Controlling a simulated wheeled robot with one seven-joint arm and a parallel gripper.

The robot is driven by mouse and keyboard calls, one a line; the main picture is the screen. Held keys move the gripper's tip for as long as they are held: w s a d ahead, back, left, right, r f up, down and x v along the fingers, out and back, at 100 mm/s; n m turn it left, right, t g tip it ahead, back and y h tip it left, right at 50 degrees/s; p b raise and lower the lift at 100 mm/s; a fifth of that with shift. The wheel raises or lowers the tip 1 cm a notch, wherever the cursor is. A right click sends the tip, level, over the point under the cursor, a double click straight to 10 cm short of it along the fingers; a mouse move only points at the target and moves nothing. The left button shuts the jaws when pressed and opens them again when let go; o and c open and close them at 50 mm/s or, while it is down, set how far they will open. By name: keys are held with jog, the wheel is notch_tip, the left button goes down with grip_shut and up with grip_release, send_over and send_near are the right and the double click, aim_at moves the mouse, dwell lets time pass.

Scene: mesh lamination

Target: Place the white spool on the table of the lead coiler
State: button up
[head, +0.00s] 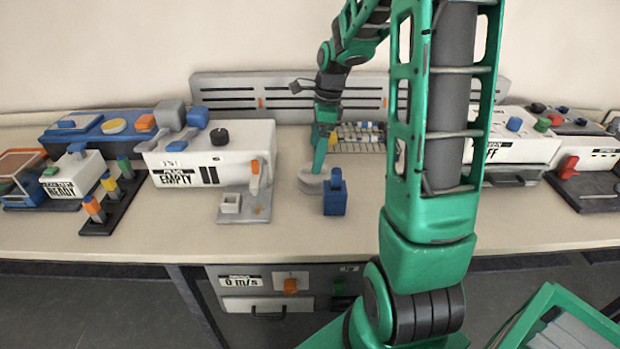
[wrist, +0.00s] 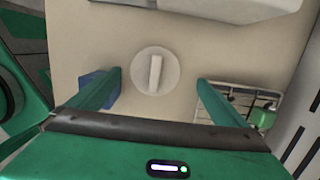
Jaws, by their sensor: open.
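A round, pale disc with a raised bar across it, which looks like the white spool (wrist: 141,80), lies on the table between my fingers in the wrist view. In the head view the pale disc (head: 309,183) sits beside a blue block. My gripper (wrist: 159,76) is open, its two green fingers apart on either side of the disc with nothing held. In the head view my gripper (head: 319,168) is at the disc, partly hidden by its own links; I cannot tell its exact height. The frames carry no label saying which machine is the lead coiler.
A white machine marked EMPTY (head: 210,160) has a grey plate (head: 259,212) at its front right. The blue block (head: 335,195) stands close to the disc. A rack of small items (head: 358,139) is behind. My arm hides part of the right-hand machine (head: 520,149).

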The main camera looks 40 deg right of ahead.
jog(key=shift+s+a+f, duration=0.1)
jog(key=shift+a+f, duration=0.15)
jog(key=shift+f, duration=1.15)
jog(key=shift+a+f, duration=0.2)
jog(key=shift+f, duration=1.2)
jog(key=c, duration=1.3)
